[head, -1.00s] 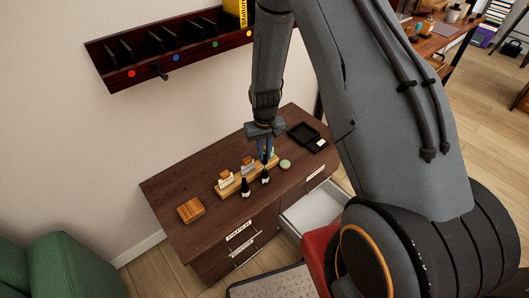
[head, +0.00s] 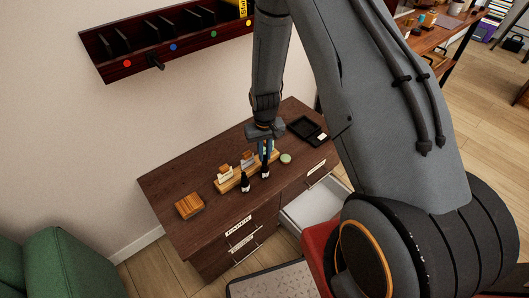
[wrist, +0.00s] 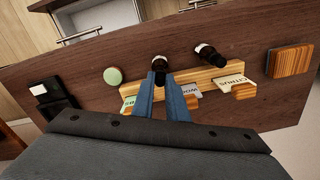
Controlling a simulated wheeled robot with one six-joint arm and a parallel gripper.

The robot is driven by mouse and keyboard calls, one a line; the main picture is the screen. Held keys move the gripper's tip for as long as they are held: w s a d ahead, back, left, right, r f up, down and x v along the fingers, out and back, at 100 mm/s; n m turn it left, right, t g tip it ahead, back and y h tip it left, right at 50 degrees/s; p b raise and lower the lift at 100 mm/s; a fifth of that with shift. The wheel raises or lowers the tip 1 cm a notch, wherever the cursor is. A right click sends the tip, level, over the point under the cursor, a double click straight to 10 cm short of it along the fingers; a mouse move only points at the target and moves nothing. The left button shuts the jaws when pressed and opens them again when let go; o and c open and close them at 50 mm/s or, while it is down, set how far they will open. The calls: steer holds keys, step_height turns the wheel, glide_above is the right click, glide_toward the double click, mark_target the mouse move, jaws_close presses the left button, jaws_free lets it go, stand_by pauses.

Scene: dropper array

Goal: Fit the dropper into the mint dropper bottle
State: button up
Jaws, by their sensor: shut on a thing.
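My gripper (head: 266,157) points down over the right part of a wooden rack (head: 232,188) on the dark desk. In the wrist view, its blue fingers (wrist: 160,80) are close together on a small dark piece with a pale ring (wrist: 159,65), apparently the dropper; the fingers hide most of it. One dark bottle (head: 265,173) stands just below the fingertips; I cannot tell whether the held piece touches it. A second dark bottle (head: 245,183) stands to its left, and shows with a pale collar in the wrist view (wrist: 211,54). I cannot read which bottle is mint.
The rack carries label cards, one reading CITRUS (wrist: 228,80). A round green item (head: 286,158) lies right of the bottles. A wooden block (head: 189,206) lies at the left and a black tray (head: 303,129) at the right back. A drawer (head: 313,212) stands open below.

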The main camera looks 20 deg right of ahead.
steer(key=shift+f+b, duration=0.35)
steer(key=shift+f, duration=0.4)
steer(key=o, duration=0.7)
step_height(320, 180, up, 7)
steer(key=shift+f+b, duration=0.15)
steer(key=shift+b, duration=0.25)
steer(key=shift+s+r, duration=0.1)
steer(key=shift+r, duration=0.8)
steer(key=s+r, duration=1.9)
steer(key=s, duration=0.1)
steer(key=shift+a+r, duration=0.1)
steer(key=shift+r, duration=0.15)
